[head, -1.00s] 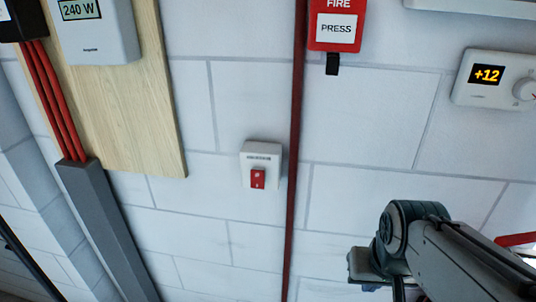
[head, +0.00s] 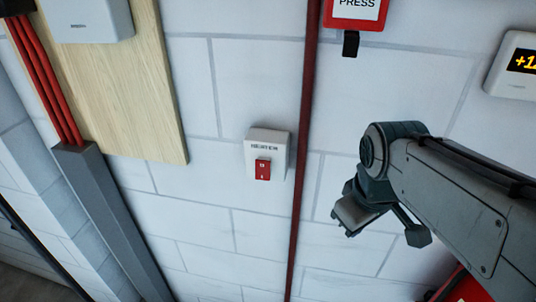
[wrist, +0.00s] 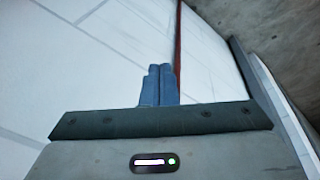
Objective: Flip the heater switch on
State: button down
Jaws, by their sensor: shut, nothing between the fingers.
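The heater switch is a small white box (head: 266,143) on the wall, with a label reading HEATER and a red rocker (head: 263,169). Which way the rocker is tipped I cannot tell. My gripper's fingers (wrist: 159,85) show blue-grey in the wrist view, closed together with nothing between them. In the head view my arm and wrist are to the right of the switch, past the dark red pipe, apart from it. The fingertips are not clear there. The switch does not show in the wrist view.
A dark red vertical pipe (head: 304,130) runs just right of the switch. A red fire box (head: 356,12) and a thermostat (head: 518,66) are at upper right. A wooden board (head: 130,95), red cables (head: 42,80) and grey trunking (head: 105,220) are at left. The wall around the switch is bare.

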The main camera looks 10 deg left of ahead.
jog(key=w+a+r+n, duration=0.2)
jog(key=a+r+n, duration=0.6)
jog(key=n, duration=0.4)
jog(key=n+g, duration=0.1)
jog(key=n, duration=1.3)
send_near(260, 173)
jog(key=s+r, duration=0.1)
jog(key=s, duration=0.4)
jog(key=shift+s+r+n, duration=0.45)
jog(key=shift+r+n, duration=0.2)
jog(key=shift+n, duration=0.25)
jog(key=shift+f, duration=0.1)
jog(key=w+f, duration=0.1)
jog(key=f, duration=0.2)
jog(key=w+f, duration=0.2)
jog(key=f, duration=0.1)
jog(key=w+f, duration=0.1)
jog(key=f, duration=0.3)
jog(key=shift+w+d+f+b, duration=0.1)
jog(key=shift+w+d+b, duration=0.05)
jog(key=shift+w+b, duration=0.25)
jog(key=shift+w, duration=0.2)
